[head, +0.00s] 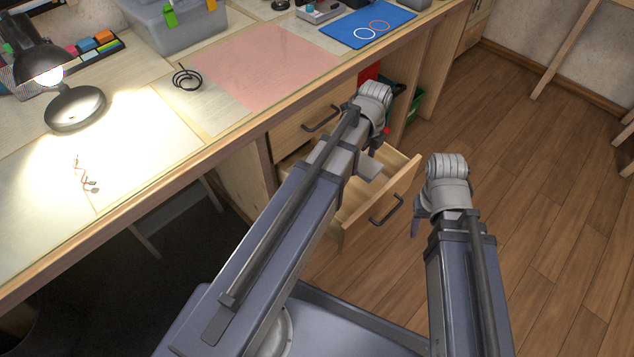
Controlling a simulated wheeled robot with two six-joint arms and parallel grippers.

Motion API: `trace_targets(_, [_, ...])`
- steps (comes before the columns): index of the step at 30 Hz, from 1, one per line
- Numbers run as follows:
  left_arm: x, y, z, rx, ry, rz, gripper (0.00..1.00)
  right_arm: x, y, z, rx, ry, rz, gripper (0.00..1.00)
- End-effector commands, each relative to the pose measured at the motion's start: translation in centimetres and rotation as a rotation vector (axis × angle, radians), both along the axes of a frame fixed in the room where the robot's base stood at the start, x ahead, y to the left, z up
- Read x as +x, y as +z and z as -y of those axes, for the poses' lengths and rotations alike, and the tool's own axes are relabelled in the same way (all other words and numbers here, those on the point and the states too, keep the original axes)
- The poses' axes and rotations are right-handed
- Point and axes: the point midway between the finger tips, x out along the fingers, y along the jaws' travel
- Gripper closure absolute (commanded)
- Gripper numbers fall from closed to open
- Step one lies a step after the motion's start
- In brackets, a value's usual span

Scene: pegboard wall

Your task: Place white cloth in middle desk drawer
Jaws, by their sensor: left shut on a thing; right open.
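The middle desk drawer (404,182) is pulled out below a closed upper drawer, and its dark handle is free. My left gripper (374,150) is over the open drawer, largely hidden by its own wrist and arm. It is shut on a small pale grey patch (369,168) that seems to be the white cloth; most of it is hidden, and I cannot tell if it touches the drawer. My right gripper (418,222) is open and empty, right of the drawer front and above the floor, with its fingers partly hidden.
The closed upper drawer (300,128) is under the desk top (180,160). A lit lamp (75,107), a black cable coil (186,78), a pink mat (268,62) and a blue mat (352,28) are on the desk. A green bin (413,104) is beyond the drawers.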

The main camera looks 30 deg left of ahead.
Motion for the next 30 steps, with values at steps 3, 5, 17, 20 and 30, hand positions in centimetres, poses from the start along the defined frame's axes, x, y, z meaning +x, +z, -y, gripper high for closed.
trace_targets(3, [0.0, -4.2, -0.5, 0.000, -0.019, 0.000, 0.66, 0.0, -4.2, 0.0, -0.001, 0.001, 0.000, 0.50])
trace_targets(5, [0.0, -5.2, -0.6, 0.000, -0.027, 0.000, 0.66, 0.0, -5.2, 0.0, -0.001, 0.002, 0.001, 0.50])
trace_targets(17, [0.0, -7.1, -1.0, 0.000, -0.050, 0.000, 0.66, 0.0, -7.1, 0.0, -0.001, 0.003, 0.001, 0.50])
trace_targets(20, [0.0, -7.4, -1.0, 0.000, -0.050, 0.000, 0.66, 0.0, -7.4, 0.0, -0.001, 0.003, 0.001, 0.50])
trace_targets(30, [0.0, -11.9, -1.0, 0.000, -0.050, 0.000, 0.66, 0.0, -11.9, 0.0, 0.002, 0.000, 0.002, 0.50])
